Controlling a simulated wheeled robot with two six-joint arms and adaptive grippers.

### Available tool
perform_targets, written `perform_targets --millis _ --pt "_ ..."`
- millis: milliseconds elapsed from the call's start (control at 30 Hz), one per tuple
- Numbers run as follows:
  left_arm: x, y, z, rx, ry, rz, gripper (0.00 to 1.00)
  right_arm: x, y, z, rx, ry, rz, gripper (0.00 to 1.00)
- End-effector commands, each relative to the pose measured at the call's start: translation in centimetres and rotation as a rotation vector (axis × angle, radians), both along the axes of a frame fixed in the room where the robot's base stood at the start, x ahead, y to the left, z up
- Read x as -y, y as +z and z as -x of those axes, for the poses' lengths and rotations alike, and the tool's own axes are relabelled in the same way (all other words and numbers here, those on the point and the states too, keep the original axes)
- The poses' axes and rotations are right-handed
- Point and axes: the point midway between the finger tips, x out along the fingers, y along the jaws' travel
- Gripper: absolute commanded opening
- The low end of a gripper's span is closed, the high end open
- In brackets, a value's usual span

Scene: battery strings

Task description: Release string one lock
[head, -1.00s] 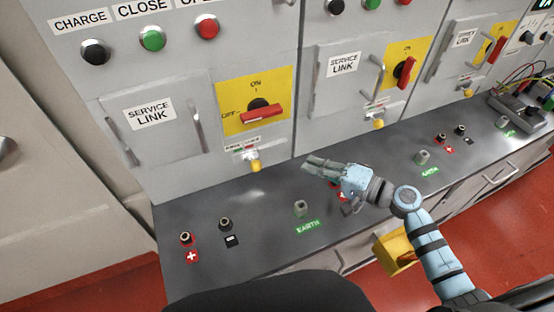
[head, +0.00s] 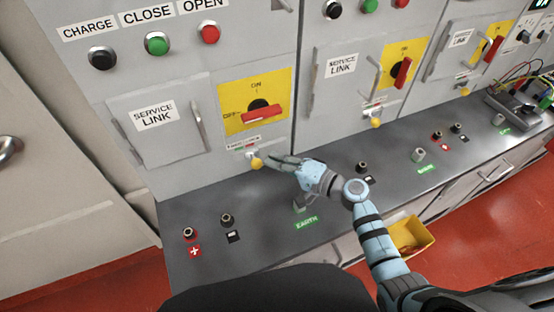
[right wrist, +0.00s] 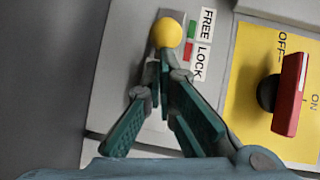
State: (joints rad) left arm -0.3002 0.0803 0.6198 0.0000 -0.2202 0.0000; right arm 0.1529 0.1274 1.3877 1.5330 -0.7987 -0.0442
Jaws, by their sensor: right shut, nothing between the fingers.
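String one's lock is a small lever with a yellow ball knob (head: 257,163), under the red rotary handle (head: 262,113) on the leftmost panel. In the right wrist view the yellow knob (right wrist: 166,33) stands beside a FREE/LOCK label (right wrist: 202,45) with green and red patches. I cannot tell which setting it is at. My right gripper (head: 275,160) is shut and empty, its fingertips (right wrist: 160,75) close to the knob on its right side in the head view. Contact is not clear. The red handle lies level, towards OFF. My left gripper is not in view.
A closed SERVICE LINK door (head: 155,120) with a bar handle is left of the switch. Terminals and an EARTH post stand on the dark bench (head: 190,210) below. Similar panels continue to the right. A yellow bin (head: 412,238) is below the bench edge.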

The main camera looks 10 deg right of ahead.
Motion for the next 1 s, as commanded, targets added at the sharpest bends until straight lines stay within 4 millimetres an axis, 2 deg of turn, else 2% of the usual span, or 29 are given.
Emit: perform_targets --millis 200,567,733,867,1000 --pt "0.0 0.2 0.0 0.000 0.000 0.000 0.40 -2.9 0.1 0.6 0.000 0.002 -0.004 0.00" --pt "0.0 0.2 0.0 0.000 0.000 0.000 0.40 -3.2 0.1 0.6 0.000 0.001 -0.001 0.00" --pt "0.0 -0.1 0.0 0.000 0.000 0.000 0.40 -2.2 0.2 0.6 0.002 0.005 0.001 0.00" --pt "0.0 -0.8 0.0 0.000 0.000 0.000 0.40 -0.2 0.5 0.5 0.003 0.014 0.003 0.00" --pt "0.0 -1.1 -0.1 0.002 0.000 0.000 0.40 2.1 0.9 2.7 -0.001 0.019 0.003 0.00"
